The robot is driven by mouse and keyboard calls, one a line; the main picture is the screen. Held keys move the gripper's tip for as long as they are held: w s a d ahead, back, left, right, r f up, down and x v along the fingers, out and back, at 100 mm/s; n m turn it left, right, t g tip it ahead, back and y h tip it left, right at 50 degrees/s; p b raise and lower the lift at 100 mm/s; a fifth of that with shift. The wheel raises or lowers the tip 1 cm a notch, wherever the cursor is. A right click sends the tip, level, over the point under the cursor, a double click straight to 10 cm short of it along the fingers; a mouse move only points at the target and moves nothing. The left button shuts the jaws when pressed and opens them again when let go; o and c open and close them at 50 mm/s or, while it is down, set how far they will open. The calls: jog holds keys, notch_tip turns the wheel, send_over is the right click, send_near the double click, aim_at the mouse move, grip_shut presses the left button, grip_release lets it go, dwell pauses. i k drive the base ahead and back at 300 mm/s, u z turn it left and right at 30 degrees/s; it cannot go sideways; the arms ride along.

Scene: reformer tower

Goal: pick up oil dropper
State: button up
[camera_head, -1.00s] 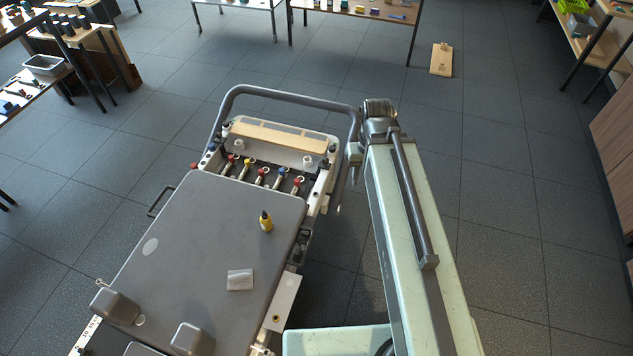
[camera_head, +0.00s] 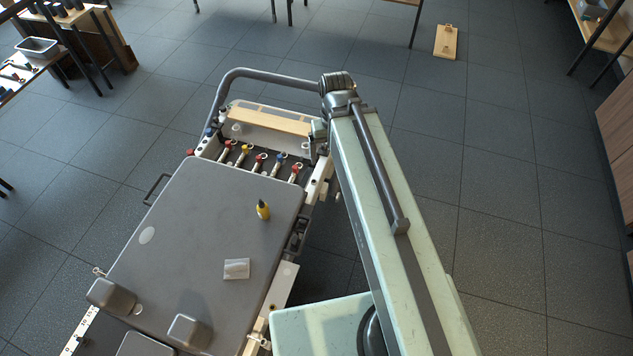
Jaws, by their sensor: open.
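The oil dropper (camera_head: 263,210) is a small yellow bottle with a dark cap. It stands on the right part of the flat grey top (camera_head: 190,250) of the machine. My pale green arm reaches from the lower right up to the machine's far right corner. My gripper (camera_head: 318,138) shows only in part at the arm's far end, beside the machine's right edge. It is beyond the dropper and apart from it. Its fingers are small and partly hidden by the arm, and nothing shows held in it.
Grey blocks (camera_head: 188,330) stand at the near end.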

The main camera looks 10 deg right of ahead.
aim_at(262, 208)
jog(key=u, duration=4.25)
jog(key=k, duration=1.6)
jog(key=u, duration=0.05)
